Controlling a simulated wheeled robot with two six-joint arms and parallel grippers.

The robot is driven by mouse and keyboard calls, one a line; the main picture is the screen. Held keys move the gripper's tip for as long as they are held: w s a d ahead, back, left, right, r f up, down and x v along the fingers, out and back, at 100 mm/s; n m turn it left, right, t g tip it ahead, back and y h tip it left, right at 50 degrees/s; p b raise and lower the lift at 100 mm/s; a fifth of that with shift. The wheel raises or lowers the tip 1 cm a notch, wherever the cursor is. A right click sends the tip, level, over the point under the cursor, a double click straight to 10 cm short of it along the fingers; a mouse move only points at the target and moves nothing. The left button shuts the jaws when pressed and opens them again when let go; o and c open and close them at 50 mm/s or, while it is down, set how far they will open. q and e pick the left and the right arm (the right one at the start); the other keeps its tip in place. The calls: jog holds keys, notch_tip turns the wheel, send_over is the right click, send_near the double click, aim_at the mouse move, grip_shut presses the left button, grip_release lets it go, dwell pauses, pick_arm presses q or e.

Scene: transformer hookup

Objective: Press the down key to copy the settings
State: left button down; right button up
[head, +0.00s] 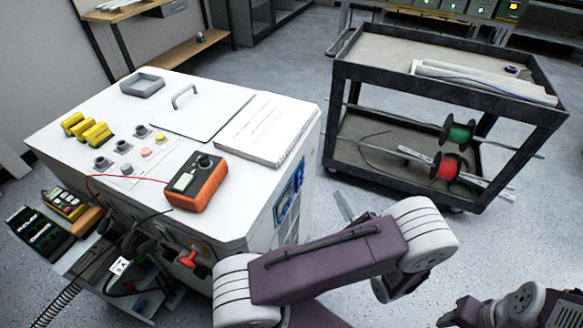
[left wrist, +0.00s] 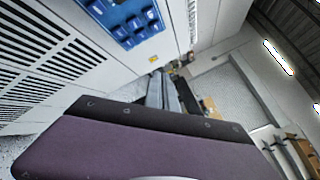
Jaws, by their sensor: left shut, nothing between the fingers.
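The blue key panel (head: 289,198) is on the right side face of the white cabinet (head: 240,235), seen at a steep angle. In the left wrist view the blue panel (left wrist: 130,18) shows at the top, with several raised blue keys. Their markings are too small to read, so I cannot tell which is the down key. My left gripper (head: 344,206) is shut and empty, to the right of the panel and apart from it, partly behind my own arm. Its grey fingers also show in the left wrist view (left wrist: 163,92). My right gripper cannot be made out.
An orange meter (head: 197,183), a white binder (head: 255,130) and yellow blocks (head: 87,128) are on the cabinet top. A black cart (head: 440,75) with red and green wire spools stands at the back right. Floor between cabinet and cart is mostly clear.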

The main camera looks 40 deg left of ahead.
pick_arm(q)
jog(key=s+a, duration=0.2)
jog(key=a, duration=0.6)
jog(key=shift+s+a+p, duration=0.15)
jog(key=shift+p, duration=0.15)
dwell(2.1)
jog(key=shift+s+a, duration=0.1)
jog(key=shift+a, duration=0.3)
jog(key=shift+s+a, duration=0.1)
jog(key=shift+a, duration=0.25)
dwell(0.6)
jog(key=shift+d, duration=0.1)
jog(key=shift+w+d, duration=0.2)
jog(key=shift+d, duration=0.45)
jog(key=shift+w+d, duration=0.2)
jog(key=shift+d, duration=0.6)
jog(key=shift+w+d, duration=0.15)
jog(key=shift+d, duration=0.7)
jog(key=shift+w+d, duration=0.2)
jog(key=shift+d, duration=0.6)
